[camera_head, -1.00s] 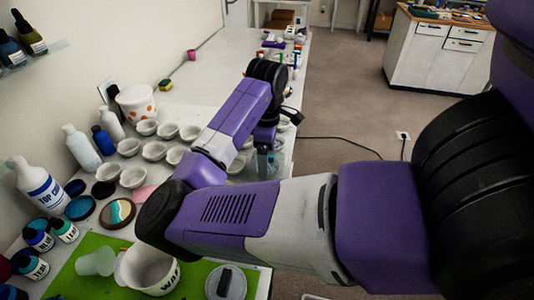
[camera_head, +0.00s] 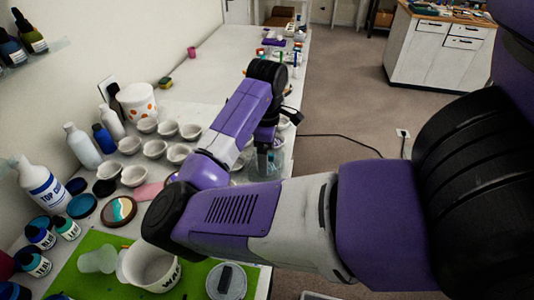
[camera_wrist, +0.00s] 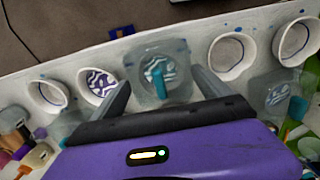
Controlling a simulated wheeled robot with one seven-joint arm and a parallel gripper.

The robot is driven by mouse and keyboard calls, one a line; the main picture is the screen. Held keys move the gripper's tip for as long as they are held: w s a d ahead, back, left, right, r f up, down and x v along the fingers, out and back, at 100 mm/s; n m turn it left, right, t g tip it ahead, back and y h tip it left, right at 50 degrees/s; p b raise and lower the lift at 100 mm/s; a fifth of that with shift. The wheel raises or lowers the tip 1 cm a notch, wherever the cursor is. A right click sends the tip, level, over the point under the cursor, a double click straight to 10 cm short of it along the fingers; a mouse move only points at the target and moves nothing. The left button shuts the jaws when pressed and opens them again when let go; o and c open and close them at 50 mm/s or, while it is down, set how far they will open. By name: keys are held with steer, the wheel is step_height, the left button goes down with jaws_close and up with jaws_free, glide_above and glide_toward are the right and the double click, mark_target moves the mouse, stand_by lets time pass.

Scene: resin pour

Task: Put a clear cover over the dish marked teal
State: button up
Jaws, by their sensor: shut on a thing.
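My gripper (camera_wrist: 160,88) is shut on a clear, box-like cover (camera_wrist: 178,55), with one finger on each side of it. A teal upright piece shows at the middle of the cover. Blue-and-white swirls show through its clear wall; I cannot tell whether the cover rests over a dish or hangs above one. In the head view my gripper (camera_head: 268,142) and the cover (camera_head: 265,162) are small at the table's right edge, partly hidden by my arm. Another clear box-like cover (camera_wrist: 270,90) stands to the right in the wrist view, with a swirled pattern inside.
White round dishes stand close by: one with purple swirls (camera_wrist: 98,84), one at far left (camera_wrist: 47,96), and plain ones (camera_wrist: 231,55) to the right. Bottles (camera_head: 82,146), small bowls and a green mat (camera_head: 90,245) crowd the near table. The far table (camera_head: 225,70) is mostly clear.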

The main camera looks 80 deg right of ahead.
stand_by(0.3)
steer(key=o, duration=1.1)
steer(key=shift+o, duration=0.2)
step_height(320, 180, up, 8)
steer(key=shift+f+p, duration=0.1)
steer(key=shift+p, duration=0.2)
